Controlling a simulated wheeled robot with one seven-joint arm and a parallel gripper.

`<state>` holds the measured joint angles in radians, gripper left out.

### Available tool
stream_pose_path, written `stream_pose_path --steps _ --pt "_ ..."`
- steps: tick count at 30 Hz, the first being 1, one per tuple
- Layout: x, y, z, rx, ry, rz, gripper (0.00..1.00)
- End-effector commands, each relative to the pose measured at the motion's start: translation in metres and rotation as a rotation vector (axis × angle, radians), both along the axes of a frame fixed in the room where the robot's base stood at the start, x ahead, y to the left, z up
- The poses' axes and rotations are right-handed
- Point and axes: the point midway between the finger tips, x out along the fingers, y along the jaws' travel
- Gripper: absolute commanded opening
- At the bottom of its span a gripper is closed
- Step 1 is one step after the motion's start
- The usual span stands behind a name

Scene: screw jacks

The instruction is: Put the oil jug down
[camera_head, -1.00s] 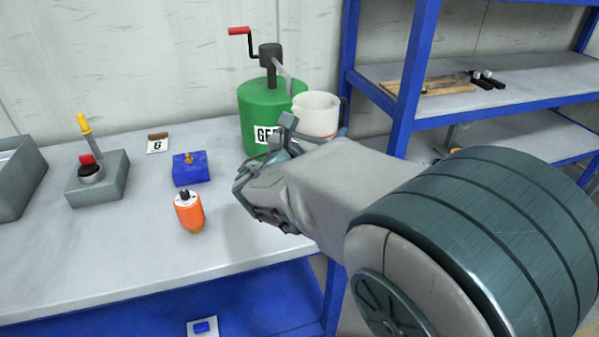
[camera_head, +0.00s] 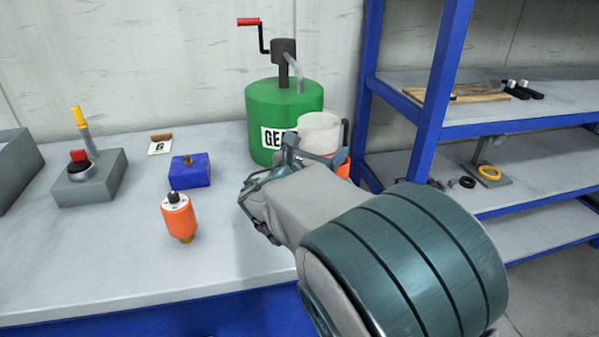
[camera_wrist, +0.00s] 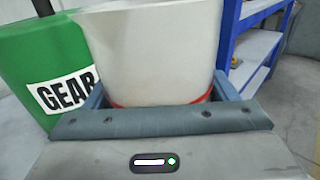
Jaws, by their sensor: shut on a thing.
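The oil jug is a white open-topped vessel (camera_head: 319,133) with a dark handle on its right. It stands upright beside the green drum, to the drum's front right. In the wrist view the white jug (camera_wrist: 152,50) fills the middle, with a red-orange band low on it. My gripper (camera_head: 318,157) is shut on the jug, with a finger on either side of it in the wrist view. The jug's base is hidden behind my gripper, so I cannot tell whether it touches the bench.
The green drum (camera_head: 283,105), labelled GEAR, has a crank pump on top and is close left of the jug. A blue shelf rack (camera_head: 440,100) stands to the right.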

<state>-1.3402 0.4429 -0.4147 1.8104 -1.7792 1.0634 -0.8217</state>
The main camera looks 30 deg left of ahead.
Motion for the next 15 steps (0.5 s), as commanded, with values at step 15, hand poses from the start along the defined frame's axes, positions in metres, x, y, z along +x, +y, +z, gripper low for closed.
stream_pose_path --steps 15 --pt "0.030 0.065 -0.042 0.002 -0.003 0.003 0.39"
